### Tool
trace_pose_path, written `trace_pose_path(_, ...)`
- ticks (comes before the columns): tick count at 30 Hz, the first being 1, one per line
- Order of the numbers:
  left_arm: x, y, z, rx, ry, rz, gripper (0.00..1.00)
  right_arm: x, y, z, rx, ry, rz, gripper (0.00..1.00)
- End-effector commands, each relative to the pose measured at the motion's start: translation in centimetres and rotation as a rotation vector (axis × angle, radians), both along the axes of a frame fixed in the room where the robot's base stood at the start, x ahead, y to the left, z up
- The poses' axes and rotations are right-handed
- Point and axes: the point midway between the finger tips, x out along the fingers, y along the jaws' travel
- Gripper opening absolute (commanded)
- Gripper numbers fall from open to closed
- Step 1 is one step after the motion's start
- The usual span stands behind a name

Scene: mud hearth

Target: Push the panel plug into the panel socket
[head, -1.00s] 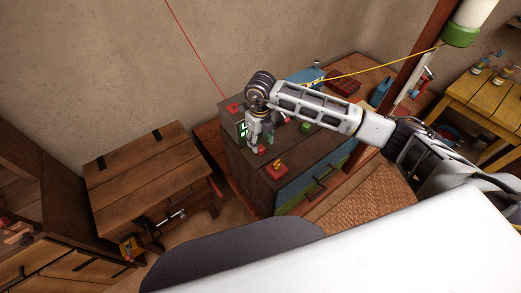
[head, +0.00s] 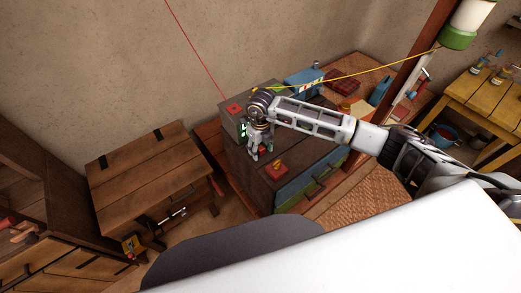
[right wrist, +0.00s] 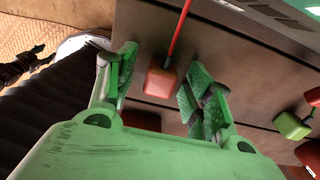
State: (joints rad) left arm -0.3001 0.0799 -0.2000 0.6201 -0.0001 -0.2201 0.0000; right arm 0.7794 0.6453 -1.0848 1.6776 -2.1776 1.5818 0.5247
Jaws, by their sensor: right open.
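In the right wrist view a red block-shaped plug (right wrist: 161,80) with a red cable lies on the brown cabinet top, between my open fingers. My right gripper (right wrist: 163,72) has green-padded fingers, one on each side of the plug, with gaps visible. In the head view the right gripper (head: 261,153) hangs over the cabinet's near left corner, just in front of a grey box (head: 236,122) with a green lit front. A small red patch of the plug shows by the fingertips. I cannot make out the panel socket clearly. My left gripper is not in view.
A green block (right wrist: 291,126) lies to the right in the wrist view. A blue box (head: 303,82) stands farther back. A wooden desk (head: 150,172) stands at left.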

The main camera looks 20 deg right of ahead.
Motion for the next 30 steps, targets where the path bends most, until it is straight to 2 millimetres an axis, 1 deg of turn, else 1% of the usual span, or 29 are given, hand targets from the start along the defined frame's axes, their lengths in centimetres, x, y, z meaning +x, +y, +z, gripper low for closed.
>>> trace_pose_path(3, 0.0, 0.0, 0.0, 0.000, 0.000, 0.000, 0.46, 0.0, 0.0, 0.0, 0.000, 0.000, 0.000, 0.51)
trace_pose_path(12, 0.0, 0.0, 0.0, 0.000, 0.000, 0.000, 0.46, 0.0, 0.0, 0.0, 0.000, 0.000, 0.000, 0.12)
trace_pose_path(14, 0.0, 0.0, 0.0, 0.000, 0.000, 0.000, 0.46, 0.0, 0.0, 0.0, 0.000, 0.000, 0.000, 0.05)
trace_pose_path(23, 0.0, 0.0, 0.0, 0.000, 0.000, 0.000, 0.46, 0.0, 0.0, 0.2, 0.000, -0.001, -0.001, 0.05)
trace_pose_path(26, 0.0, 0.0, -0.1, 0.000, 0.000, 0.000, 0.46, 0.1, 0.0, 0.6, 0.001, -0.003, -0.001, 0.05)
trace_pose_path(30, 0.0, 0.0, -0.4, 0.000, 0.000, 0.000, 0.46, 0.1, -0.1, 1.7, 0.001, -0.003, -0.002, 0.05)
